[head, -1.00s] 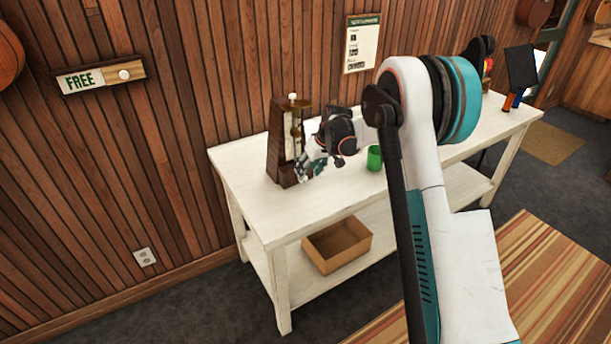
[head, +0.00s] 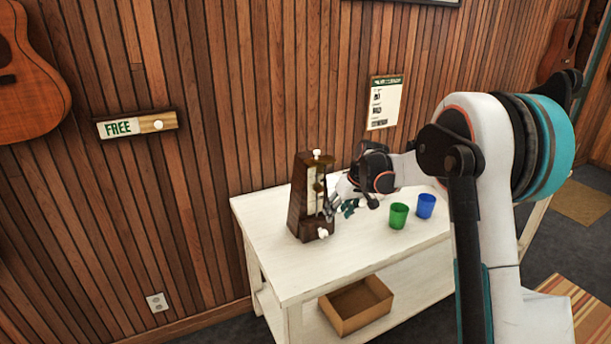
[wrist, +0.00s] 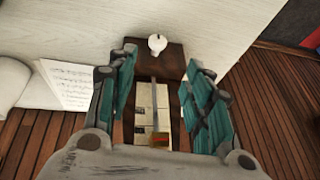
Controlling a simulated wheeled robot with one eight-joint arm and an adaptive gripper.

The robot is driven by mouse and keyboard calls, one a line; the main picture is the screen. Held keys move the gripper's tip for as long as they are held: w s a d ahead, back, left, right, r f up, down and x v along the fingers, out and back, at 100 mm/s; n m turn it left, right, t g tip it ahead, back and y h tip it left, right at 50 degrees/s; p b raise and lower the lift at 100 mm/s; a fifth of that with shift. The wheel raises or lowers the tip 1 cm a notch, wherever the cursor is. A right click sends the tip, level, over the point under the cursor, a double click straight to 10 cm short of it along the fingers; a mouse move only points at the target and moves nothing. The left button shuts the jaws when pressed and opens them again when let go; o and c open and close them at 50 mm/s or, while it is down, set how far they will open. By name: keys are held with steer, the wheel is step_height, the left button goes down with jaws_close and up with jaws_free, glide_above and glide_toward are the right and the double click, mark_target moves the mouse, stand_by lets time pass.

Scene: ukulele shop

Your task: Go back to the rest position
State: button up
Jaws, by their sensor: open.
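My gripper (head: 340,207) is open, just right of a dark wooden metronome (head: 299,208) on the white table (head: 268,254). In the wrist view my gripper (wrist: 160,95) has its two teal-padded fingers spread apart. The metronome (wrist: 172,57) shows between and beyond them, with its pale face and a white knob. Nothing is held between the fingers. I cannot tell from these views whether a finger touches the metronome. My arm reaches in from the right in the head view.
A green cup (head: 398,216) and a blue cup (head: 426,206) stand on the table right of my gripper. A cardboard box (head: 345,320) sits on the lower shelf. A sheet of printed paper (wrist: 66,84) lies near the metronome. The wooden wall (head: 215,190) stands close behind the table.

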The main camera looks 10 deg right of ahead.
steer(key=s+a+r+m+t+h, duration=0.1)
steer(key=s+r, duration=0.7)
steer(key=s, duration=0.3)
steer(key=s+a+r+m+h, duration=0.1)
steer(key=s+r, duration=0.6)
steer(key=s, duration=0.4)
steer(key=s+f+t, duration=0.1)
steer(key=s, duration=0.9)
steer(key=s+f+m+t, duration=0.1)
steer(key=s+f, duration=0.1)
steer(key=s, duration=0.9)
steer(key=shift+a+f+h, duration=0.25)
steer(key=shift+f+h, duration=0.05)
steer(key=shift+h, duration=0.1)
